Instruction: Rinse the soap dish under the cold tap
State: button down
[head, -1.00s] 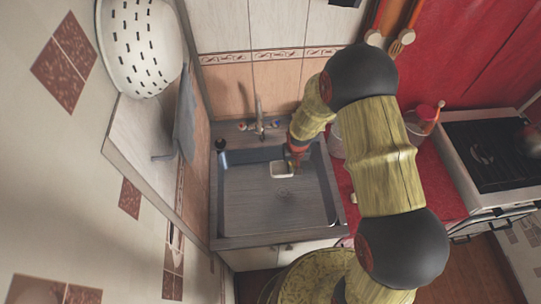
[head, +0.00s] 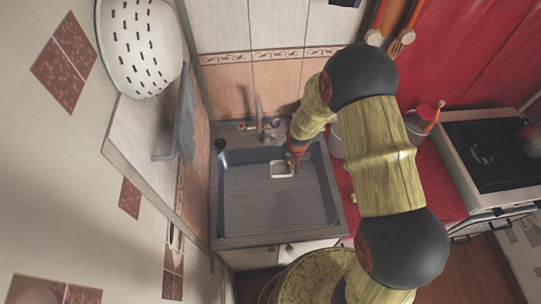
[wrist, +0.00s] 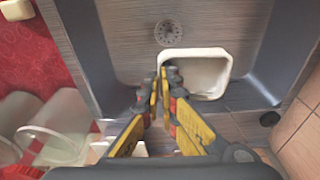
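The soap dish is a small white, rounded-square dish. In the head view the soap dish (head: 282,169) is in the back right part of the grey sink (head: 270,205), below and right of the tap (head: 260,118). In the head view my gripper (head: 293,160) is partly hidden by the arm. I cannot make out running water.
White containers (wrist: 57,125) stand on the red counter beside the sink. A stove (head: 490,150) is farther right. A wall with a shelf and hanging grey cloth (head: 185,115) bounds the left side.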

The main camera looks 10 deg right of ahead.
jog(key=s+d+r+p, duration=0.1)
jog(key=s+r+p, duration=0.1)
jog(key=s+r, duration=0.2)
jog(key=shift+s+d+p, duration=0.25)
jog(key=shift+s+p, duration=0.15)
dwell(0.8)
